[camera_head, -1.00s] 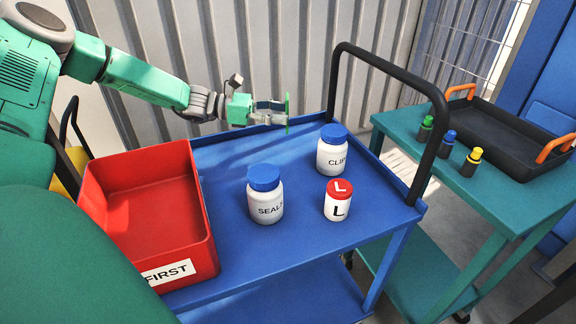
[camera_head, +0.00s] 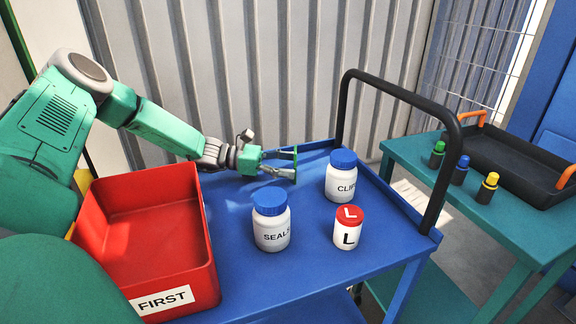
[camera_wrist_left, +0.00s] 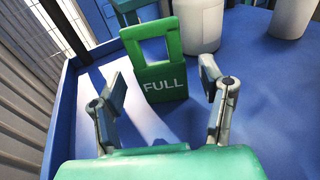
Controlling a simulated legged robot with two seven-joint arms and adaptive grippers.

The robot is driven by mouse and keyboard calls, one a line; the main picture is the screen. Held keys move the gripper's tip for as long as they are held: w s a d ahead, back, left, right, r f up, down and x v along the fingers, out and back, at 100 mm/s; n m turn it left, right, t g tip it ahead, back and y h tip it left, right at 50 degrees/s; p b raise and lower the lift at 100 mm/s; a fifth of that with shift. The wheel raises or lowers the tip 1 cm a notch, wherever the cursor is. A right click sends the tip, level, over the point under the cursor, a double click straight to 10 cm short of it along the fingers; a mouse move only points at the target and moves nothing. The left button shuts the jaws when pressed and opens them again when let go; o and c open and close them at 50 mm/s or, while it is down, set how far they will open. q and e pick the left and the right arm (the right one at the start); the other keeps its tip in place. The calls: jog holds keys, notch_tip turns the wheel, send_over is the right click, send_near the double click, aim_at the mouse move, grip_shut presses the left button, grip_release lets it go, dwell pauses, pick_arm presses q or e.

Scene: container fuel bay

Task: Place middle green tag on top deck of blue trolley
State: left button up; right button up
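The green tag (camera_wrist_left: 162,70), marked FULL and with a square handle hole, is upright at the fingertips of my left gripper (camera_wrist_left: 162,75). In the head view the tag (camera_head: 296,163) shows as a thin green edge low over the far part of the blue trolley's top deck (camera_head: 388,207). It looks to be on the deck or very near it; I cannot tell for sure. My left gripper's fingers are spread, one toward each side of the tag in the wrist view. My right gripper is not in view.
On the deck are the SEALS jar (camera_head: 271,222), the blue-lidded CLIP jar (camera_head: 341,178) and the red-lidded L jar (camera_head: 348,230). A red FIRST bin (camera_head: 160,262) fills the left side. A black handle (camera_head: 447,165) rises at the right end. A teal trolley (camera_head: 405,155) stands beyond.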

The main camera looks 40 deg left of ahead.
pick_arm(q)
jog(key=shift+r, duration=0.15)
jog(key=p+v, duration=0.4)
jog(key=v, duration=0.7)
jog(key=shift+s+a, duration=0.35)
